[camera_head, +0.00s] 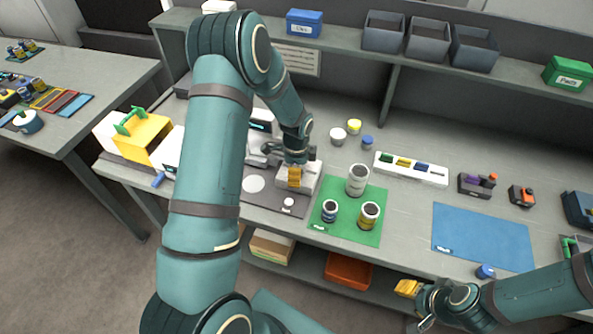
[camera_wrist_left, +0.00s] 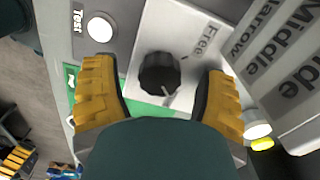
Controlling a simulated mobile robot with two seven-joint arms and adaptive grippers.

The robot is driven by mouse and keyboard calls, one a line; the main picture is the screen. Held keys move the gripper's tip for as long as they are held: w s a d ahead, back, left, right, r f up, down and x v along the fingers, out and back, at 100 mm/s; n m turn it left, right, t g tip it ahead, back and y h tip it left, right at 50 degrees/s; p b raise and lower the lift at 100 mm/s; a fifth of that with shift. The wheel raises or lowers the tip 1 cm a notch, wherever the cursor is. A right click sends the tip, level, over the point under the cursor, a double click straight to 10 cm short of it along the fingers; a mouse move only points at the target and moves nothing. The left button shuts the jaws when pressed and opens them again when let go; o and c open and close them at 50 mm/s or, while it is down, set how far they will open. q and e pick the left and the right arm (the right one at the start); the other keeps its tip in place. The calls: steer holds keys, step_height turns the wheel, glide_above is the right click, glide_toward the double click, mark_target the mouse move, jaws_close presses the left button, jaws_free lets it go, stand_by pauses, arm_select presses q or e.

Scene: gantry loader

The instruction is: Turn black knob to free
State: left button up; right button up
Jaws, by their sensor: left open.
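The black knob (camera_wrist_left: 160,73) sits on a pale plate (camera_wrist_left: 150,32) marked "Free" in the left wrist view. A small white pointer mark shows at the knob's lower edge, not lined up with the "Free" lettering. My left gripper (camera_head: 295,177) is open, its yellow fingers on either side of the knob with gaps showing. In the head view the gripper hides the knob, and the pale box (camera_head: 311,176) shows beneath it. My right gripper (camera_head: 410,290) is low at the front right, away from the box; its finger opening is unclear.
A green mat (camera_head: 345,232) with several cups (camera_head: 357,180) lies right of the box. A white round button (camera_wrist_left: 102,28) marked "Test" is near the knob. A blue mat (camera_head: 482,238) lies farther right. A shelf with bins (camera_head: 428,42) runs along the back.

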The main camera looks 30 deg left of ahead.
arm_select(q)
steer(key=c, duration=1.2)
steer(key=n+b, duration=0.2)
steer(key=n, duration=0.2)
steer(key=shift+f, duration=0.1)
steer(key=n+b, duration=0.1)
steer(key=n, duration=0.3)
steer(key=n+b, duration=0.1)
steer(key=n, duration=0.8)
steer(key=shift+n, duration=0.4)
